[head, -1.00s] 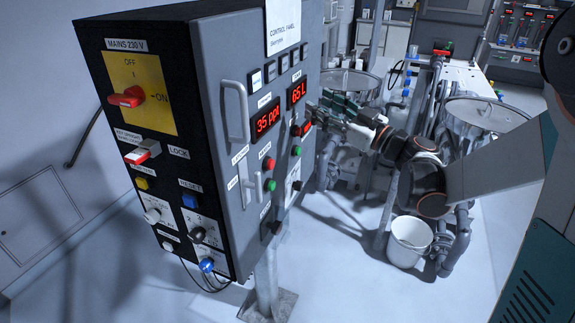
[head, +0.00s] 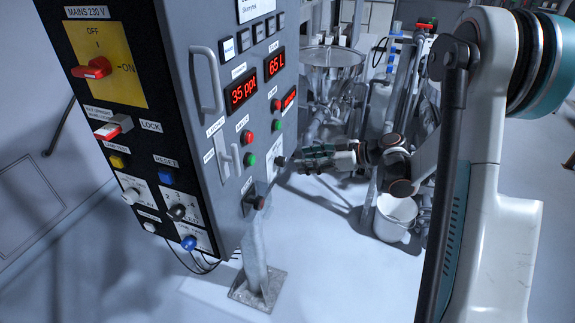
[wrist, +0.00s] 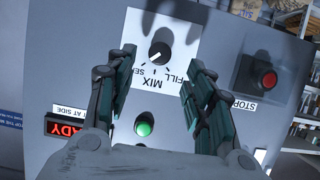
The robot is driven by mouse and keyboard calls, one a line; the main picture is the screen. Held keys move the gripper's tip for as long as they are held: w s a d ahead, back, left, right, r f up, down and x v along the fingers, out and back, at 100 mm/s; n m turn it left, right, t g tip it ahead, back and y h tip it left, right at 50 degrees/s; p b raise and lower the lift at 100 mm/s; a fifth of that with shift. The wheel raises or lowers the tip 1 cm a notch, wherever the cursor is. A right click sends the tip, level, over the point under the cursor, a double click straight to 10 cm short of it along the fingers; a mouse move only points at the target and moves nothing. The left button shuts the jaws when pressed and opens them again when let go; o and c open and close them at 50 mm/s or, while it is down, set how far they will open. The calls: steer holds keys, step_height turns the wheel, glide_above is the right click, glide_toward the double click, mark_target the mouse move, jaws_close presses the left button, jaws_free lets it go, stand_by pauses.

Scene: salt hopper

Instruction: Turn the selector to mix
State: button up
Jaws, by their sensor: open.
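The selector is a small black knob (wrist: 160,54) on a white plate (wrist: 185,42) in the wrist view. The plate's words read upside down: FILL, MIX and a partly hidden word starting "SE". A short pale mark on the knob seems to point down-left, toward the "SE" side; it is small. My gripper (wrist: 157,68) is open, its two dark green fingers spread left and right of the knob, apparently short of it. In the head view my gripper (head: 303,159) is beside the panel's right-hand face, close to the knob (head: 281,160).
A red stop button (wrist: 269,80) sits right of the plate in the wrist view. A green button (wrist: 144,126) and a lit red display (wrist: 66,125) are lower. In the head view, a white bucket (head: 396,215) and pipework stand behind my arm.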

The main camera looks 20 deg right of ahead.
mark_target(285, 162)
steer(key=b+x, duration=0.1)
steer(key=x, duration=0.6)
steer(key=shift+w+a+b, duration=0.15)
steer(key=shift+a+b, duration=0.05)
steer(key=shift+b, duration=0.15)
steer(key=c, duration=1.1)
